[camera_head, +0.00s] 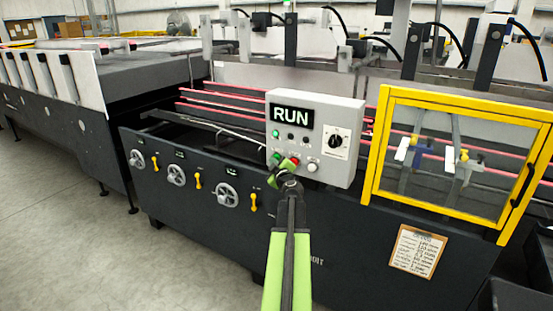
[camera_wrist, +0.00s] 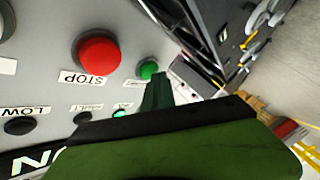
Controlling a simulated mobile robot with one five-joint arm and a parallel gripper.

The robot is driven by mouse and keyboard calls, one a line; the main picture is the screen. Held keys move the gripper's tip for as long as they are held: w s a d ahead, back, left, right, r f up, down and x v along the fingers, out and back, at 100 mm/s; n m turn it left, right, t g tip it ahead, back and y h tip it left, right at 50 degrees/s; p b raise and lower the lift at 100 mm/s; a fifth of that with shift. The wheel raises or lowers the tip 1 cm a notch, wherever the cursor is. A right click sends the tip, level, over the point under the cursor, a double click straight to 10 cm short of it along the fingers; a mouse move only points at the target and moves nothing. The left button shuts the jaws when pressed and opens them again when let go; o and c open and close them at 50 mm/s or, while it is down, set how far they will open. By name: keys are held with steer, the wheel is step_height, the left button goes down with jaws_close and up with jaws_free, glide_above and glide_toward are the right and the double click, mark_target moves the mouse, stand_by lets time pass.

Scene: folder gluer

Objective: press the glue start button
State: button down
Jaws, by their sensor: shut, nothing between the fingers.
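A grey control box (camera_head: 343,124) with a lit RUN display (camera_head: 291,114) stands on the machine's front. A green button (camera_head: 276,157) sits at its lower left, beside a red button (camera_head: 295,161). In the wrist view the panel is upside down: the green button (camera_wrist: 148,68) is next to the red STOP button (camera_wrist: 98,53). The green button's label is too small to read. My gripper (camera_head: 275,180) is shut and empty at the box's lower left. In the wrist view its tip (camera_wrist: 156,88) is right at the green button; I cannot tell whether they touch.
A white button (camera_head: 312,167) and a rotary switch (camera_head: 337,141) are on the same box. A yellow-framed guard (camera_head: 450,205) stands to the right, with a clipboard (camera_head: 417,251) below. Handwheels (camera_head: 176,174) line the machine front at left. The floor (camera_head: 70,245) at left is clear.

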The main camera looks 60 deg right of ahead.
steer(key=shift+a, duration=0.9)
steer(key=shift+a, duration=0.1)
steer(key=a, duration=0.4)
steer(key=shift+a, duration=0.4)
steer(key=shift+w, duration=0.1)
